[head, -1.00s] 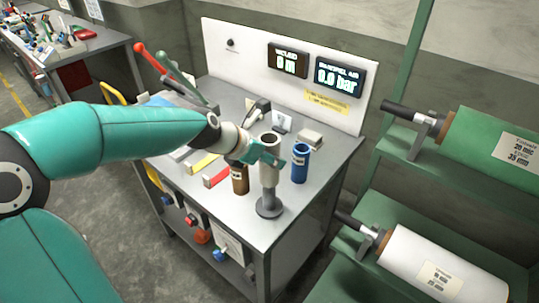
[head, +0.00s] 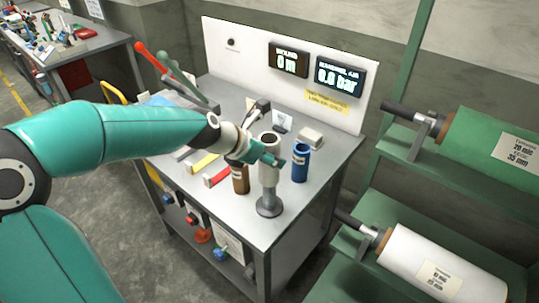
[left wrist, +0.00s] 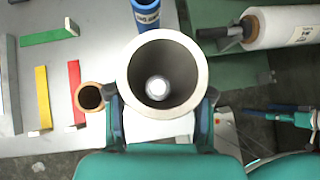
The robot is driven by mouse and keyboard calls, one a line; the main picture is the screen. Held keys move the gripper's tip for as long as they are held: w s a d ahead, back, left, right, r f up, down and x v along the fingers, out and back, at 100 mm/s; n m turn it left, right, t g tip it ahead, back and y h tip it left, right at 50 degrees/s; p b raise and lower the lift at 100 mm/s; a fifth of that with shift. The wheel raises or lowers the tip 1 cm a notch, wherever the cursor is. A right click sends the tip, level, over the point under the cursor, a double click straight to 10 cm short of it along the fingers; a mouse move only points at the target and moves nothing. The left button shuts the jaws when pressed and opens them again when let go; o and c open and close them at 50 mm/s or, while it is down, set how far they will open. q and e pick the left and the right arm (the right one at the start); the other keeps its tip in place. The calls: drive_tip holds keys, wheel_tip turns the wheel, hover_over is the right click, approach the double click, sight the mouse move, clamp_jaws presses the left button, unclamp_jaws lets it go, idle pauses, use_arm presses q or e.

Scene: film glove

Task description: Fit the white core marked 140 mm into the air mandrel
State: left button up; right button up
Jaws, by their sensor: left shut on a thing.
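The white core (head: 268,172) stands upright at the front of the bench, directly over the grey air mandrel (head: 269,207). The mandrel's round foot and lower stem show below the core. In the left wrist view I look down the bore of the core (left wrist: 188,48), and the bright tip of the mandrel (left wrist: 158,88) shows inside it, near the middle. How deep the mandrel reaches in is hard to tell. My left gripper (head: 268,157) is shut on the core, one finger on each side. What seems to be my right gripper (left wrist: 278,112) shows small at the right of the left wrist view; its fingers are unclear.
A brown core (head: 240,181) stands close left of the mandrel, and a blue core (head: 300,163) close right. Red, yellow and green bars lie at the left. A panel display (head: 340,76) reads 0.0 bar. Film rolls (head: 436,264) hang on the green rack at right.

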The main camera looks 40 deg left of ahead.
sight(263, 184)
use_arm(q)
drive_tip(key=shift+d, duration=0.1)
drive_tip(key=shift+f+b, duration=4.15)
drive_tip(key=shift+f, duration=1.25)
drive_tip(key=o, duration=1.2)
drive_tip(key=shift+r, duration=0.15)
drive_tip(key=v, duration=1.1)
drive_tip(key=shift+s+r, duration=0.2)
drive_tip(key=shift+s, duration=0.2)
